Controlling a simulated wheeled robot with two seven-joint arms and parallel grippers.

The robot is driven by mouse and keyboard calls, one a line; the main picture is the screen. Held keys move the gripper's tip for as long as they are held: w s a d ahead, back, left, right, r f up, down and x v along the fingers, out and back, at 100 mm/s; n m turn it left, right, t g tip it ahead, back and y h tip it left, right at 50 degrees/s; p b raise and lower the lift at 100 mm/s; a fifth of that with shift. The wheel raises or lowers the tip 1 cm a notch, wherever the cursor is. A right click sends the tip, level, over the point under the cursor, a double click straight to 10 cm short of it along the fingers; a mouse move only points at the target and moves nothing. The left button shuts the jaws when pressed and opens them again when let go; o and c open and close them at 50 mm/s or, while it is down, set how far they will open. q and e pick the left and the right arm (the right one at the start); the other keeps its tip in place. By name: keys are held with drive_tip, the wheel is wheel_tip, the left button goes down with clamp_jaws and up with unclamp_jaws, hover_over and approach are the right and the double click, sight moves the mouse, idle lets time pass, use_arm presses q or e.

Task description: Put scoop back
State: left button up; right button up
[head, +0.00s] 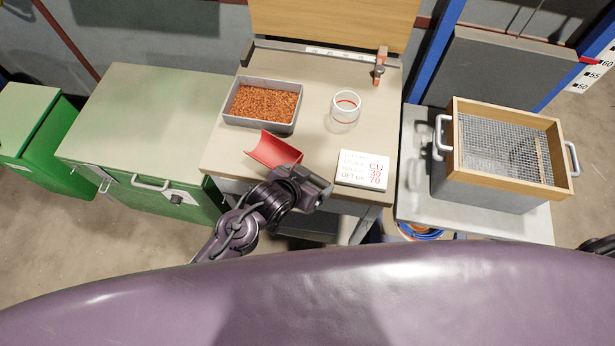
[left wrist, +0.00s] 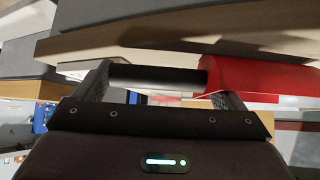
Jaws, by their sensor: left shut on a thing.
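My left gripper (head: 302,180) is shut on the dark handle of the red scoop (head: 273,149), at the front edge of the workbench (head: 222,155). The scoop's red trough points up and left, toward the grey tray (head: 232,119) of orange-brown granules. In the left wrist view the black handle (left wrist: 156,78) lies across between the fingers, and the red trough (left wrist: 245,75) is to the right. I cannot tell whether the scoop touches the bench. My right gripper is not in view.
A clear ring-like container (head: 345,107) and a white card (head: 362,169) with red lettering are on the bench. A wood-framed sieve box (head: 455,138) stands on the right table. A green cabinet (head: 150,115) stands to the left. The bench middle is clear.

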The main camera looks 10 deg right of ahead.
use_arm(q)
drive_tip(key=o, duration=1)
drive_tip(key=shift+f, duration=0.1)
drive_tip(key=v, duration=1.2)
drive_tip(key=s+a+f+n+g+y, duration=0.1)
drive_tip(key=a+f, duration=0.4)
drive_tip(key=f, duration=0.5)
drive_tip(key=s+a+f+n+y, duration=0.1)
drive_tip(key=a+f+y, duration=0.1)
drive_tip(key=a+f, duration=0.5)
drive_tip(key=a+f+n+g+y, duration=0.1)
drive_tip(key=a+f, duration=0.2)
drive_tip(key=f, duration=0.9)
drive_tip(key=s+a+f+n+g+y, duration=0.1)
drive_tip(key=s+a+f+g, duration=0.1)
drive_tip(key=s+f, duration=0.5)
drive_tip(key=s+a+f+n+g+y, duration=0.1)
drive_tip(key=s+a+f, duration=0.3)
drive_tip(key=s+f, duration=0.4)
drive_tip(key=s, duration=0.7)
drive_tip(key=shift+s+a+n+g, duration=0.3)
drive_tip(key=shift+s+a+g, duration=0.1)
